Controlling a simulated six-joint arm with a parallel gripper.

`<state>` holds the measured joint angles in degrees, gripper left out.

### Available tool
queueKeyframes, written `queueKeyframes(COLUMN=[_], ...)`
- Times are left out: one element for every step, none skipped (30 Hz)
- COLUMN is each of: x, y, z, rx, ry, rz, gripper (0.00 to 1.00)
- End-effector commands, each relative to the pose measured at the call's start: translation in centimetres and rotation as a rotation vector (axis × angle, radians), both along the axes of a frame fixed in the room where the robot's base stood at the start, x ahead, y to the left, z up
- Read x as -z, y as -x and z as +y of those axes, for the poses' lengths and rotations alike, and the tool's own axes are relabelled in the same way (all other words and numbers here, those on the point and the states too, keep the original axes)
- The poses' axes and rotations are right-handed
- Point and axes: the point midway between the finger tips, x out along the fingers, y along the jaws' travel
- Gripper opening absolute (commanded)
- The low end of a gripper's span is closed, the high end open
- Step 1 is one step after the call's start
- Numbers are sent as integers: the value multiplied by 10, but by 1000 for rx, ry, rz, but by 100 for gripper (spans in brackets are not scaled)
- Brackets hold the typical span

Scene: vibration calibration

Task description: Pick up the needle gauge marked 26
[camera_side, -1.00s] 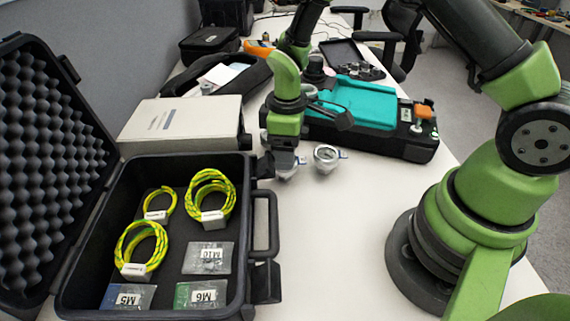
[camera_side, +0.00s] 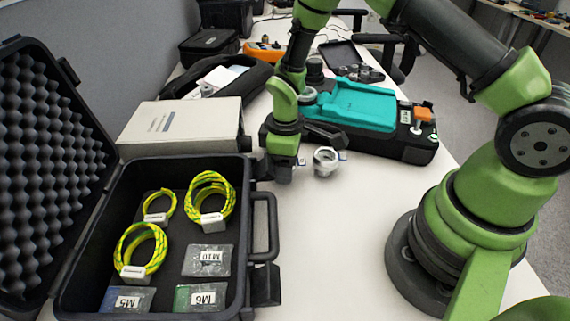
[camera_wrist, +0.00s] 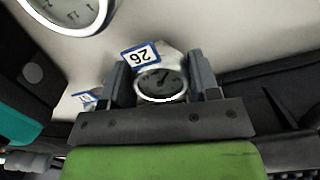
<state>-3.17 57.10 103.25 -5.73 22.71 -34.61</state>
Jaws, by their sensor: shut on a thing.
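The needle gauge marked 26 (camera_wrist: 162,85) is a round, silver-rimmed dial with a blue-edged white tag (camera_wrist: 141,56) reading 26. In the wrist view it sits between the two jaws of my gripper (camera_wrist: 162,80), which is shut on it. In the side view my gripper (camera_side: 280,172) points down at the table beside the open case, and its jaws mostly hide this gauge. A second gauge (camera_side: 325,161) stands just right of my gripper. A large dial (camera_wrist: 66,10) also shows at the top left of the wrist view.
The open black case (camera_side: 262,222) at front left holds yellow-green cable coils and labelled bags. A pale grey box (camera_side: 180,122) stands behind it. A black device with a teal top (camera_side: 362,103) lies behind the second gauge. The white table (camera_side: 335,235) is clear in front.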

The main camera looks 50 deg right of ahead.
Motion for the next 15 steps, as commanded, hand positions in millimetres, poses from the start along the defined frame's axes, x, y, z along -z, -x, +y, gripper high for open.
queueKeyframes(x=[-3, -5, -8, -11, -14, -19, -24, -28, -35, -40, -45, -51, -57, -62, -68], y=[0, -1, -1, -1, -1, -1, -1, -1, -1, -1, -1, -1, -1, -1, -1], z=[0, 0, 0, 0, 0, 0, 0, 0, 0, 0, 0, 0, 0, 0, 0], rx=[0, 0, 0, 0, 0, 1, 1, 0, 0, -1, 0, 0, 0, 1, 0], ry=[0, 0, 0, 0, 0, 0, 0, 0, 0, 0, 0, 0, 0, 0, 0], rz=[-2, -2, -2, -2, -4, -4, -4, -6, -6, -6, -6, -6, -6, -6, -6], gripper=[28, 28, 28, 28, 28, 28, 28, 28, 28, 28, 28, 28, 28, 28, 28])
